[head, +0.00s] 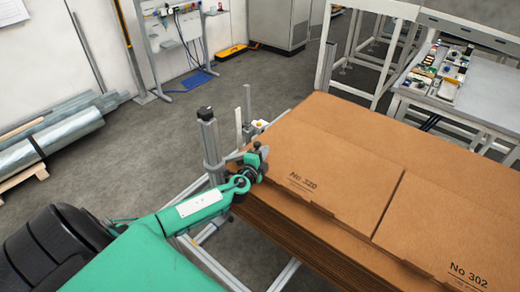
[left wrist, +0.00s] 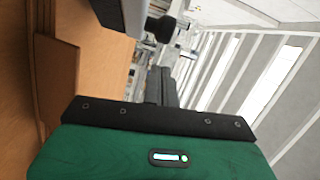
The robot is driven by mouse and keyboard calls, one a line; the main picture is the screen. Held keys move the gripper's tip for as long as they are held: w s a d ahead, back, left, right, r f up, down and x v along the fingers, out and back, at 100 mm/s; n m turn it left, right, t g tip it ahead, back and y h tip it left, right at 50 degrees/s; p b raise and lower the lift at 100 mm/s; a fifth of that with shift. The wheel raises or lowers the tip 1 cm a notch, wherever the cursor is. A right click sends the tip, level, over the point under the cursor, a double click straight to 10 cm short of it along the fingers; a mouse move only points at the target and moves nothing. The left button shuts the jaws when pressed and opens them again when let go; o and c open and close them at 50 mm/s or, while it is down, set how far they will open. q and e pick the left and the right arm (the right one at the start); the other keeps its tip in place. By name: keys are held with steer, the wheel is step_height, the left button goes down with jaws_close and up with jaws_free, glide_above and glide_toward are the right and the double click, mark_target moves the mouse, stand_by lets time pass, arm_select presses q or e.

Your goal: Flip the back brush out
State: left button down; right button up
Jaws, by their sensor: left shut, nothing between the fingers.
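My left gripper (head: 254,168) reaches in from the left to the near left corner of the cardboard stack (head: 345,165), beside an upright grey metal post with a black cap (head: 208,130). In the left wrist view my left gripper (left wrist: 161,86) shows as shut dark fingers with nothing between them. A black rounded part on a light grey arm (left wrist: 160,27) lies just beyond the fingertips. It may be the back brush, but I cannot tell for sure. In the head view the brush cannot be made out clearly behind my gripper. My right gripper is not in view.
The flat cardboard sheets, printed No 320 and No 302, fill the right side. An aluminium frame (head: 205,236) stands under and beside the stack. A workbench (head: 480,88) with parts is at the back right. Metal tubes (head: 55,132) lie at the left.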

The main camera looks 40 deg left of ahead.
arm_select(q)
steer(key=shift+a, duration=0.85)
steer(key=shift+a+f, duration=0.1)
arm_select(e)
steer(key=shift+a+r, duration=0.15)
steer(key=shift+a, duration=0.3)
arm_select(q)
steer(key=shift+w+a, duration=0.1)
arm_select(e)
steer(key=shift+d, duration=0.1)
